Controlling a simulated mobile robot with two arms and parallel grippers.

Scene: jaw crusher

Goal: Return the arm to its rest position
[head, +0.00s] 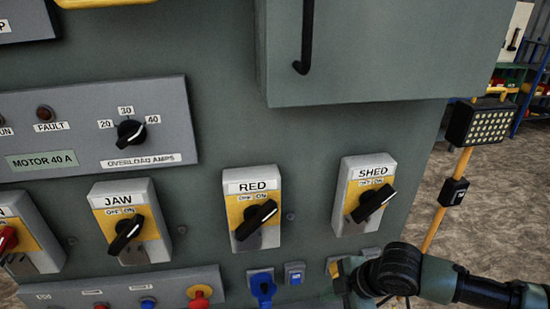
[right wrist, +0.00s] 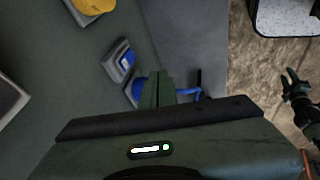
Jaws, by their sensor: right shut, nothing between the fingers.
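My right gripper (head: 343,274) comes in from the lower right of the head view, close to the green-grey control cabinet (head: 225,120). It is below the SHED switch (head: 364,195), apart from its black handle. In the right wrist view the two fingers of the right gripper (right wrist: 158,88) are together, with nothing between them. A blue plug with a blue cable (right wrist: 190,93) shows behind the fingertips; I cannot tell whether they touch. My left gripper does not show in the head view.
The JAW switch (head: 125,222) and RED switch (head: 252,208) stick out from the panel. A blue plug (head: 263,287) sits below RED. A lamp on a yellow post (head: 478,122) stands at the right. A dark forked part (right wrist: 297,92) shows at the wrist view's right edge.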

